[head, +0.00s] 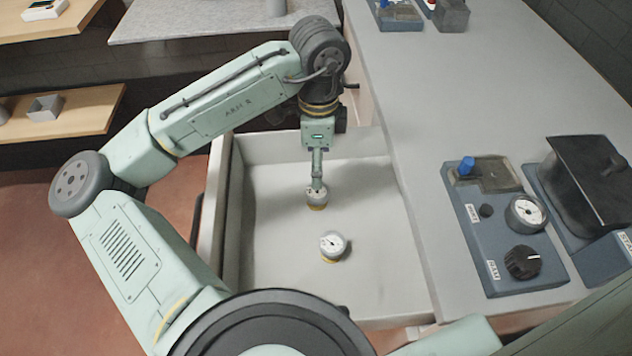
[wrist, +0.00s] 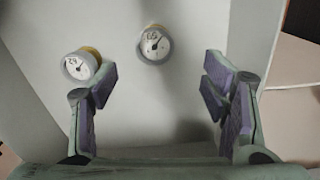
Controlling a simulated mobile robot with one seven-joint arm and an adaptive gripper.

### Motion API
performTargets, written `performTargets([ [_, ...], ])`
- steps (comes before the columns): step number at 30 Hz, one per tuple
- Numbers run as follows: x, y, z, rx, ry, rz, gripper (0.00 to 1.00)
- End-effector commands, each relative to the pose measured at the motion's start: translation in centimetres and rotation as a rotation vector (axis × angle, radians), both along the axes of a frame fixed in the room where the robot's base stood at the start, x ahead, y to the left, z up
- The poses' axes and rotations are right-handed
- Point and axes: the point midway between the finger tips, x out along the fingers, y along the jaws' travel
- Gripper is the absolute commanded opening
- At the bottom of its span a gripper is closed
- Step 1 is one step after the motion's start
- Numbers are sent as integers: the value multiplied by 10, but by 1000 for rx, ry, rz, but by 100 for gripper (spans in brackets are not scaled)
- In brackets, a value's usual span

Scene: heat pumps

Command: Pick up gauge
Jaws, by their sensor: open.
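Two small round gauges with white dials lie on the floor of an open pale drawer (head: 375,285). One gauge (head: 333,246) lies clear in the head view. The other gauge (head: 316,200) shows just below my gripper (head: 317,184) and is partly covered by it. In the wrist view, one gauge (wrist: 154,44) lies ahead of the gap between my gripper's fingers (wrist: 160,84). Another gauge (wrist: 80,66) sits at the outer side of the left finger. My gripper is open, points down and holds nothing.
The drawer walls surround the gauges. A grey counter (head: 440,110) runs along the right, with a blue panel (head: 490,265) carrying a mounted gauge (head: 526,212), a black knob (head: 522,262) and a blue valve (head: 466,166). A dark-covered unit (head: 585,180) stands beside it.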

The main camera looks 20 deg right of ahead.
Motion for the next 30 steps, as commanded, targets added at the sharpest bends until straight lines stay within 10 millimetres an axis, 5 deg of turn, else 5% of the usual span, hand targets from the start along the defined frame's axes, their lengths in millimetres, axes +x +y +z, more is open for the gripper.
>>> performTargets([
  [21, -5, 3, -90, -2, 0, 0, 68],
  [30, -4, 3, -96, -3, -1, 0, 68],
])
